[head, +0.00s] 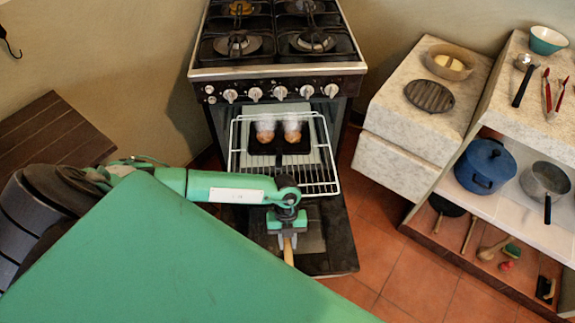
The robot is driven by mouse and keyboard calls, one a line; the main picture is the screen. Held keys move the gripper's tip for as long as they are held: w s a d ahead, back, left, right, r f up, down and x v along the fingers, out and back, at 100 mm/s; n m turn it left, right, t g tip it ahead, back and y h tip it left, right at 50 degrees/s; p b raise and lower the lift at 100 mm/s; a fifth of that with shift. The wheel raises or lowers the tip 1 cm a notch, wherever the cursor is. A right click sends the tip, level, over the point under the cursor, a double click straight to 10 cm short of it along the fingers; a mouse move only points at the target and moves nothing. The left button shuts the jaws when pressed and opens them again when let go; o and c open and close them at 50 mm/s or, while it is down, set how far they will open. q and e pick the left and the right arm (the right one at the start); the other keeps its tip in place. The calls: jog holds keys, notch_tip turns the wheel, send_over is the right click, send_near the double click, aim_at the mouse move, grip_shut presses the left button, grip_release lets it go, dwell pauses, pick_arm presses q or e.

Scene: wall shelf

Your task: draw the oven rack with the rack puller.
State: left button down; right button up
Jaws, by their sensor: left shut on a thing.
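The oven rack (322,171), a white wire grid, sticks out of the open oven, over the lowered oven door (342,245). A dark tray with two steaming browned items (265,132) is on the rack. My left gripper (288,240) is in front of the rack, above the door. It is shut on a wooden handle (288,256), which looks like the rack puller's. The puller's other end is hidden, and I cannot tell whether it touches the rack. My right gripper is not in view.
The stove top (272,73) with burners and knobs is above the oven. A wooden surface (50,140) is at the left. Stone counters (397,107) and shelves with a blue pot (486,166) and a saucepan (545,180) stand at the right. Tiled floor (380,235) is free between.

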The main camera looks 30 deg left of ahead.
pick_arm(q)
jog(key=shift+s+d+r+p, duration=0.1)
jog(key=shift+s+d+p, duration=0.8)
jog(key=shift+s, duration=0.35)
jog(key=shift+s+d+r+p, duration=0.1)
jog(key=shift+s+d+p, duration=0.75)
jog(key=shift+s, duration=0.35)
jog(key=shift+s+d+f+p, duration=0.1)
jog(key=shift+s+d+p, duration=0.15)
jog(key=shift+s+d, duration=0.3)
jog(key=shift+s+d+f+p, duration=0.1)
jog(key=shift+s+d+p, duration=0.2)
jog(key=shift+s, duration=0.35)
